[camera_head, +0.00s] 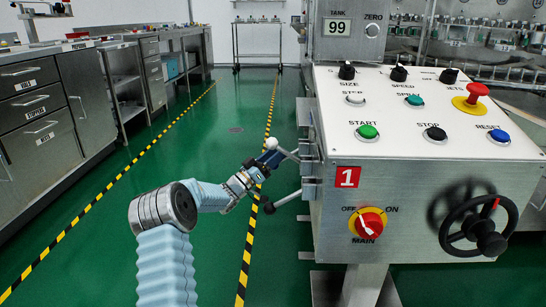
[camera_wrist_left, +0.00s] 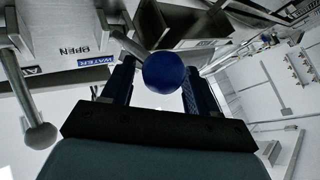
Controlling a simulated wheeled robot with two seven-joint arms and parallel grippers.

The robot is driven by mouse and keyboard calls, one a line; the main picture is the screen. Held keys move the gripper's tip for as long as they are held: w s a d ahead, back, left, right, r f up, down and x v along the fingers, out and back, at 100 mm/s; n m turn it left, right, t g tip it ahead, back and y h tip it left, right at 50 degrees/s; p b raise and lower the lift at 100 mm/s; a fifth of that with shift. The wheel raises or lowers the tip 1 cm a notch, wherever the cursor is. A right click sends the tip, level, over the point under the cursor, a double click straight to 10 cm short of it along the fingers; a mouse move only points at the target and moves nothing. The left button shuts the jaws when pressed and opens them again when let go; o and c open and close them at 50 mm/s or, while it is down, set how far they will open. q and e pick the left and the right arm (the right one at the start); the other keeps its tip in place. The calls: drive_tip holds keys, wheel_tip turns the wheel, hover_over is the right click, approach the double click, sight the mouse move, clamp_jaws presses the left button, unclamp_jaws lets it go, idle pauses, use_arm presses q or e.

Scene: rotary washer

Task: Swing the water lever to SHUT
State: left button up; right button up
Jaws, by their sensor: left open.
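A blue WATER label (camera_wrist_left: 95,61) and the word OPEN (camera_wrist_left: 82,43) are on the panel near the rod's base; SHUT cannot be read. My left gripper (camera_head: 264,162) is open around the knob; contact cannot be told. My right gripper is in neither view.
The control console (camera_head: 350,205) with buttons and a handwheel (camera_head: 478,222) stands right of the gripper. Grey cabinets (camera_head: 85,95) line the left; the green floor between is clear.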

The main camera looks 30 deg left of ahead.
use_arm(q)
drive_tip(key=shift+d+f, duration=0.1)
drive_tip(key=shift+d, duration=0.05)
drive_tip(key=shift+s+f+b, duration=0.45)
drive_tip(key=shift+f, duration=0.2)
drive_tip(key=shift+s+f+b, duration=0.4)
drive_tip(key=shift+f+b, duration=0.05)
drive_tip(key=shift+f, duration=0.15)
drive_tip(key=shift+s+f, duration=0.1)
drive_tip(key=shift+s, duration=0.1)
drive_tip(key=s+f, duration=0.8)
drive_tip(key=f, duration=0.1)
drive_tip(key=shift+d+f, duration=0.15)
drive_tip(key=shift+d, duration=0.25)
drive_tip(key=shift+s, duration=0.1)
drive_tip(key=p+v, duration=0.1)
drive_tip(key=v, duration=1.2)
drive_tip(key=shift+s+a+f, duration=0.15)
drive_tip(key=shift+s+f, duration=0.05)
drive_tip(key=shift+s, duration=0.1)
